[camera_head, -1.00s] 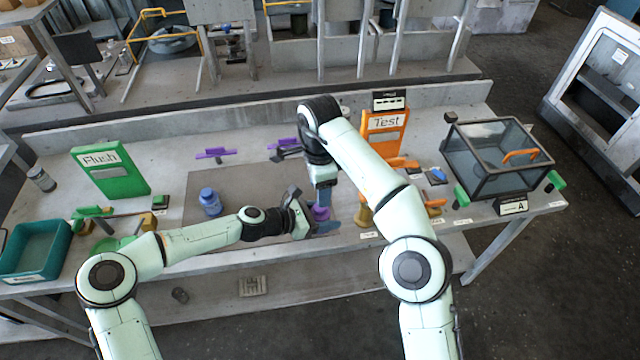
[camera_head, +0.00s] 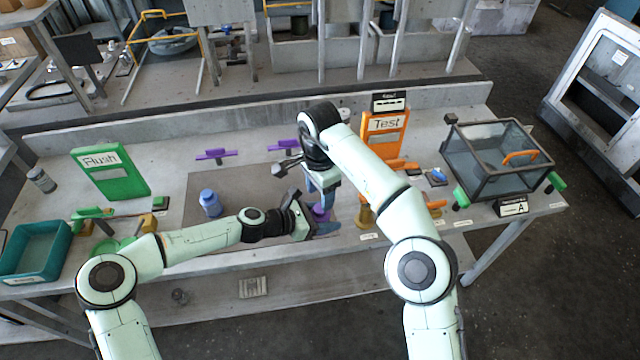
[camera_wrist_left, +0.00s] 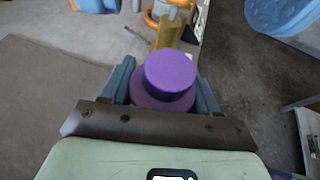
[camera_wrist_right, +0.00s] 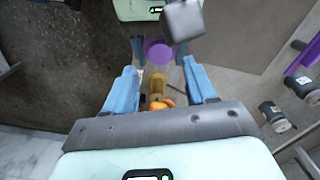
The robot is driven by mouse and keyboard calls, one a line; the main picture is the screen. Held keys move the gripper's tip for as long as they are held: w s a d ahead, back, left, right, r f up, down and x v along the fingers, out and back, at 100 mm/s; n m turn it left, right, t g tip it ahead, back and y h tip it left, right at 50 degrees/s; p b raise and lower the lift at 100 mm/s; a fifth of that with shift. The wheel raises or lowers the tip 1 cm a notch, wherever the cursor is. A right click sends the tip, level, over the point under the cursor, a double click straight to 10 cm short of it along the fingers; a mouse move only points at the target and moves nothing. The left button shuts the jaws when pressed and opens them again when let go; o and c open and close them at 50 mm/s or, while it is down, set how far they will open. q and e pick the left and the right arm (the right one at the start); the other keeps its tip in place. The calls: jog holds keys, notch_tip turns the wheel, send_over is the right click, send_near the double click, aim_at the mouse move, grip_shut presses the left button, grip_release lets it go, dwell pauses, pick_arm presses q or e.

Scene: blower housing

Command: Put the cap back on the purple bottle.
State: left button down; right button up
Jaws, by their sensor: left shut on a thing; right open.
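The purple bottle (camera_head: 320,212) is held upright at the front edge of the mat by my left gripper (camera_head: 312,218), which is shut on it. In the left wrist view, a plain, flat-topped purple cap (camera_wrist_left: 170,72) sits on the wider purple body (camera_wrist_left: 162,98) between the fingers. I cannot tell how tightly it is seated. The purple top also shows in the right wrist view (camera_wrist_right: 157,48). My right gripper (camera_head: 322,188) points down just above the bottle. Its blue fingers (camera_wrist_right: 162,78) are spread, with nothing between them.
A blue bottle (camera_head: 210,203) stands on the grey mat (camera_head: 240,190) to the left. Purple-handled valves (camera_head: 215,155) lie behind. An orange Test stand (camera_head: 385,140) and a glass box (camera_head: 495,155) are right; a green Flush stand (camera_head: 110,172) and teal tray (camera_head: 38,250) are left.

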aim_at(320, 208)
jog(key=shift+f, duration=2.55)
grip_shut()
jog(key=m, duration=0.6)
jog(key=shift+o, duration=0.2)
grip_release()
jog(key=shift+r, duration=0.1)
